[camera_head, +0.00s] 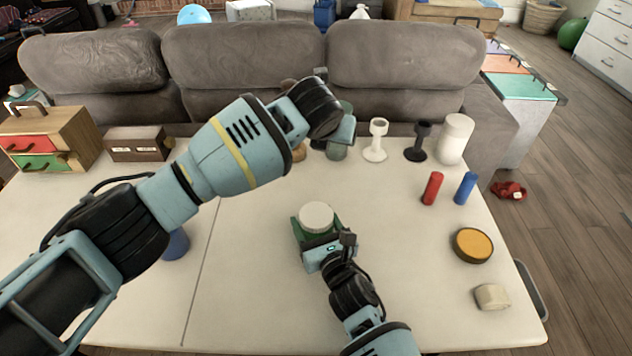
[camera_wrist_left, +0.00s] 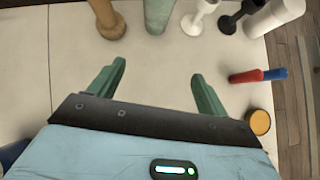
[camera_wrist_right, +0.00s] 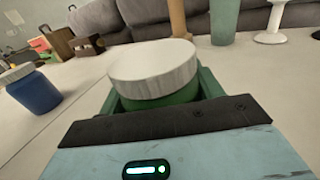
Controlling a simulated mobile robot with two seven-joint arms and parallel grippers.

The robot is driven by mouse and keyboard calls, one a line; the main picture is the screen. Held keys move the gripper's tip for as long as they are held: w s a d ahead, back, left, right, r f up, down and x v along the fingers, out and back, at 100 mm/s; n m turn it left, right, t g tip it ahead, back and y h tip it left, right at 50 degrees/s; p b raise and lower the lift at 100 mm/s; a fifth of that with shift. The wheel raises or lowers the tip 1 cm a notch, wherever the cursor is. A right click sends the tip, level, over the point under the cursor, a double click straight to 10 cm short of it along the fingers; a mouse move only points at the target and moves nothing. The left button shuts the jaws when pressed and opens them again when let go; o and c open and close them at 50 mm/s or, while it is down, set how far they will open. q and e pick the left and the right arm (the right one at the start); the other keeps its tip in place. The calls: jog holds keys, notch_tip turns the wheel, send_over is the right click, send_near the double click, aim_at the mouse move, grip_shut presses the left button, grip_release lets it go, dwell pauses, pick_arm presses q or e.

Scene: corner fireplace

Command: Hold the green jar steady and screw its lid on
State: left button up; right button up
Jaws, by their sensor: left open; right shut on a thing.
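The green jar (camera_wrist_right: 165,97) stands between the fingers of my right gripper (camera_head: 318,238), which is shut on it near the middle of the table. Its white lid (camera_head: 316,215) sits on top of the jar; in the right wrist view the lid (camera_wrist_right: 152,72) covers the mouth and looks slightly tilted. I cannot tell whether it is threaded. My left gripper (camera_wrist_left: 158,75) is open and empty, with bare table between its green fingers in the left wrist view. In the head view the left arm's end is beyond the jar, its fingers mostly hidden.
A blue jar (camera_wrist_right: 35,92) with a whitish lid stands to the left, partly hidden by my left arm in the head view. White (camera_head: 376,140) and black (camera_head: 418,141) holders and a white cylinder (camera_head: 455,138) line the back.

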pick_arm(q)
jog(key=w+d+r+n+t+h, duration=0.1)
jog(key=w+d+r+t+h, duration=0.2)
jog(key=r, duration=0.4)
jog(key=w+d+r+t+h, duration=0.1)
jog(key=d+r+t+h, duration=0.3)
jog(key=r, duration=0.3)
jog(key=s+d+r+m+g+h, duration=0.4)
jog(key=s+d+m+g+h, duration=0.45)
jog(key=s+g, duration=0.2)
jog(key=s+a+f+g+y, duration=0.2)
jog(key=s+f+g+y, duration=0.45)
jog(key=f, duration=0.55)
jog(key=a+f+n+y, duration=0.2)
jog(key=a+y, duration=0.1)
jog(key=a, duration=0.2)
jog(key=a+f+n+t+y, duration=0.1)
jog(key=a+f+n+y, duration=0.1)
jog(key=a+f+y, duration=0.1)
jog(key=w+a+f+n+y, duration=0.1)
jog(key=a+f+n+y, duration=0.1)
jog(key=a, duration=0.5)
jog(key=shift+a+f+t+y, duration=0.2)
jog(key=shift+f+y, duration=0.1)
jog(key=shift+y, duration=0.35)
jog(key=shift+a+f+t+y, duration=0.1)
jog(key=shift+f+t+y, duration=0.15)
jog(key=shift+y, duration=0.4)
jog(key=shift+a+n, duration=0.25)
jog(key=shift+a, duration=0.1)
